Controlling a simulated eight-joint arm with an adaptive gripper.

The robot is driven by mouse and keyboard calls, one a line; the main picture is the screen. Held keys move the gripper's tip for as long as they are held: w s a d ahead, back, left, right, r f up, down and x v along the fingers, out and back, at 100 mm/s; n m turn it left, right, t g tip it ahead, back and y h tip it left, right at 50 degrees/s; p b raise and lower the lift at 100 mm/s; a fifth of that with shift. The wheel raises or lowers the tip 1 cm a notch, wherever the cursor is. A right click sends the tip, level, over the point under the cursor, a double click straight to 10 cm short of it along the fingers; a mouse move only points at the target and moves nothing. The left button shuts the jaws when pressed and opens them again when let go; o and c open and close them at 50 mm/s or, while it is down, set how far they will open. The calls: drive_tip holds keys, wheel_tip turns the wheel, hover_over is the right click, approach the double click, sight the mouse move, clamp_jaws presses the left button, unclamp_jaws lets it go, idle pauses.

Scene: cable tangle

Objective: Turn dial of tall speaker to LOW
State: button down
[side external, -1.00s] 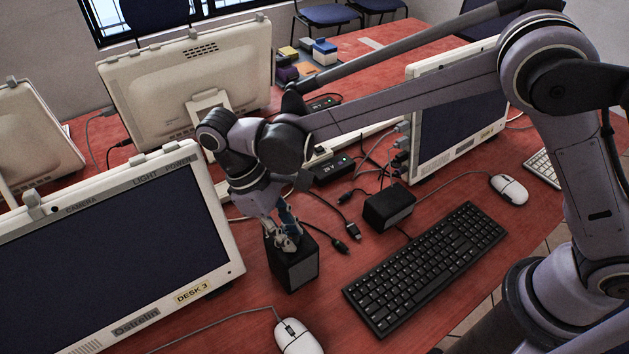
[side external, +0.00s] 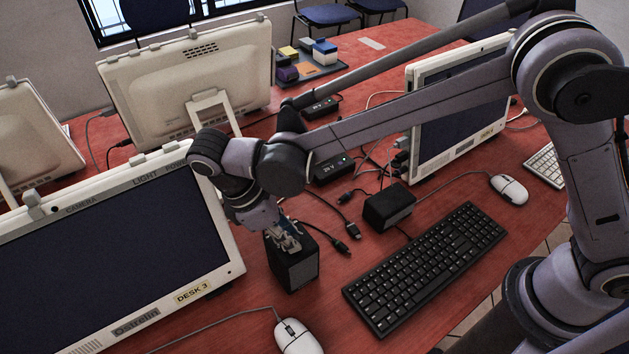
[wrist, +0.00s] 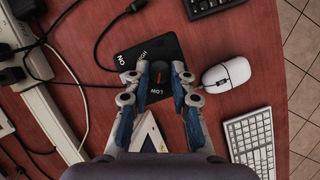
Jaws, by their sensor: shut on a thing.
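The tall speaker (side external: 294,270) is a black box standing upright on the red desk, in the middle of the side view. In the wrist view its black top (wrist: 128,62) has white lettering at the upper left, partly hard to read, and LOW nearer my gripper. A dark dial (wrist: 158,72) with an orange mark sits on that top. My gripper (wrist: 160,76) has a finger on each side of the dial and is shut on it. In the side view my gripper (side external: 284,238) reaches the speaker's top at a slant, and its fingers hide the dial.
A shorter black speaker (side external: 388,207) and a keyboard (side external: 425,265) lie to the right. A white mouse (side external: 298,337) is in front. A monitor (side external: 120,245) stands close on the left. Loose cables (side external: 335,235) lie behind the speaker.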

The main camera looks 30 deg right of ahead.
sight(272, 247)
drive_tip(key=c, duration=1.1)
unclamp_jaws()
drive_tip(key=shift+c, duration=0.2)
drive_tip(key=shift+r, duration=0.1)
drive_tip(key=v, duration=0.7)
drive_tip(key=shift+a+r, duration=0.2)
drive_tip(key=shift+r, duration=0.15)
